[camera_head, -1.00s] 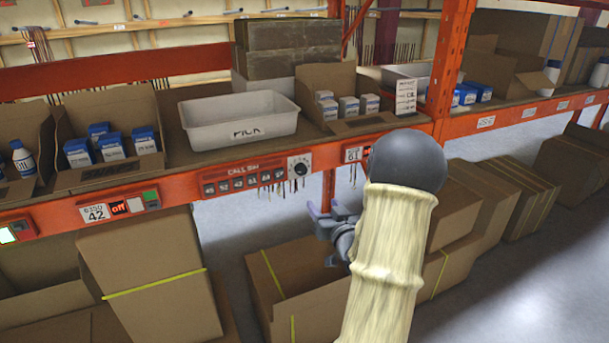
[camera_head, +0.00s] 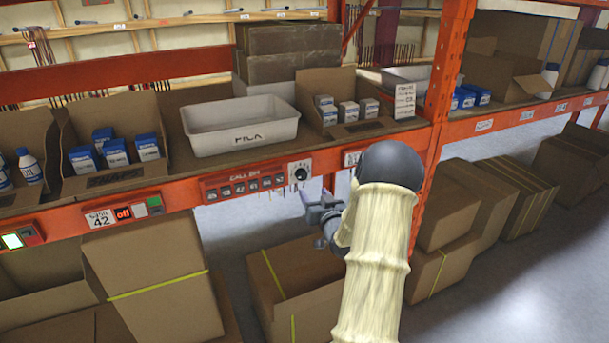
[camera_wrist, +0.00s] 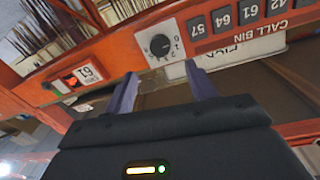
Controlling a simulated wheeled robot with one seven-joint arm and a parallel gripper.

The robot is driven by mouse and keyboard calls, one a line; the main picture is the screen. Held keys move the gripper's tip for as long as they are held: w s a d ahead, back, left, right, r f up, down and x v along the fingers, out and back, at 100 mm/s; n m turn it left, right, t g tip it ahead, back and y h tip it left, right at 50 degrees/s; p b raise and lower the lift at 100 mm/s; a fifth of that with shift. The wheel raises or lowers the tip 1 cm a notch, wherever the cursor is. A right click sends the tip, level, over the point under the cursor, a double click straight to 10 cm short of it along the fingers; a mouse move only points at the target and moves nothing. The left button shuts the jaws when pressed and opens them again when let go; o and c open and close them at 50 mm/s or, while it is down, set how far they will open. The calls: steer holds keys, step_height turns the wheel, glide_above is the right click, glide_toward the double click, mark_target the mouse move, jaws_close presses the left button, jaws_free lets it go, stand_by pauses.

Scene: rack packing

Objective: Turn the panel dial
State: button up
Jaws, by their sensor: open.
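The panel dial (camera_head: 300,172) is a black knob on a small white plate with marks around it, on the orange shelf beam at the right end of the call-bin panel (camera_head: 245,183). In the wrist view the dial (camera_wrist: 160,45) shows just beyond my gripper. My gripper (camera_wrist: 160,90) is open, its two purple-grey fingers apart with nothing between them. In the head view my gripper (camera_head: 306,196) is a little below the dial, and apart from it.
A white bin (camera_head: 240,125) stands on the shelf above the panel. Open cardboard boxes with small blue-and-white cartons flank it. A number 42 panel (camera_head: 122,213) is further left on the beam. A large open box (camera_head: 300,277) lies below.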

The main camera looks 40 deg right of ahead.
mark_target(303, 176)
steer(key=p+x, duration=0.3)
steer(key=x, duration=0.5)
steer(key=shift+w+p, duration=0.25)
steer(key=shift+p, duration=0.1)
steer(key=shift+w+d, duration=0.2)
steer(key=shift+w, duration=0.2)
steer(key=c, duration=1)
